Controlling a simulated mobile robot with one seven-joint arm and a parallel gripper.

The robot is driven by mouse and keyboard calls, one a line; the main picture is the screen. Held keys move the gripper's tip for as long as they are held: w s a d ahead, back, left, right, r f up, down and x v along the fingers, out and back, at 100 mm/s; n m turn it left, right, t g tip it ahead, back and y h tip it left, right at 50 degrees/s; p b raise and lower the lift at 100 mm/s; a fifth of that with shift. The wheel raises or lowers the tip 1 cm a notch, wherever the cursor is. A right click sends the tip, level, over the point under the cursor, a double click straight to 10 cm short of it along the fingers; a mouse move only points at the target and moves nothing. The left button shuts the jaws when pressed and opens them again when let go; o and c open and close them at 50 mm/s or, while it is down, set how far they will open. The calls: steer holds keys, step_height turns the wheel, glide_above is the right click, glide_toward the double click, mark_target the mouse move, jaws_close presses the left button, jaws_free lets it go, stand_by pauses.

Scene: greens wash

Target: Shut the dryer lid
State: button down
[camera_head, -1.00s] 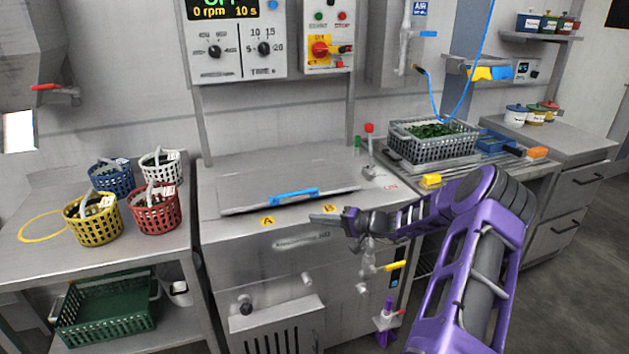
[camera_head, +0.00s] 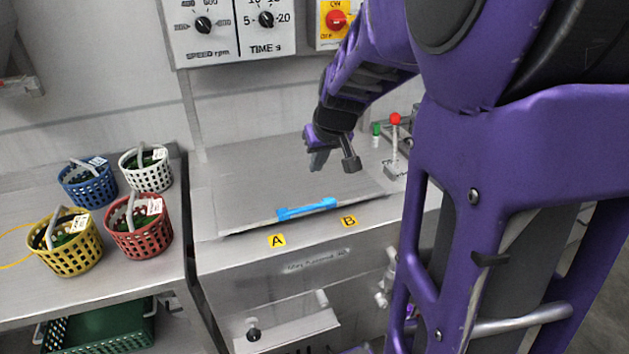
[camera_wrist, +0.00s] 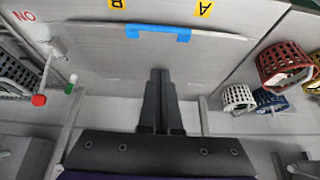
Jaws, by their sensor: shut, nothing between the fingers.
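The dryer lid (camera_head: 255,180) is a flat grey metal plate with a blue handle (camera_head: 307,209) along its front edge. It lies almost flat on the dryer top, with a thin dark line under its front edge; I cannot tell if it is fully seated. My gripper (camera_head: 317,162) is shut and empty, over the lid behind the handle. Whether the fingertips touch the lid is not clear. In the wrist view the closed fingers (camera_wrist: 161,76) point toward the handle (camera_wrist: 158,33) across the lid (camera_wrist: 105,55).
Yellow labels A (camera_head: 276,240) and B (camera_head: 349,221) sit on the dryer's front rim. Blue, white, yellow and red baskets (camera_head: 138,232) stand on the left table. A red-knobbed lever (camera_head: 395,119) and green-capped part (camera_head: 376,129) are right of the lid. The control panel (camera_head: 235,25) is behind.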

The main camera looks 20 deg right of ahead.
steer(key=b, duration=0.2)
glide_above(311, 208)
steer(key=f, duration=0.9)
steer(key=shift+w, duration=0.4)
steer(key=shift+s+f, duration=0.25)
steer(key=shift+f, duration=0.3)
steer(key=shift+s+f, duration=0.2)
steer(key=shift+f, duration=0.35)
steer(key=shift+s+f, duration=0.1)
steer(key=shift+f, duration=0.35)
steer(key=shift+f, duration=0.1)
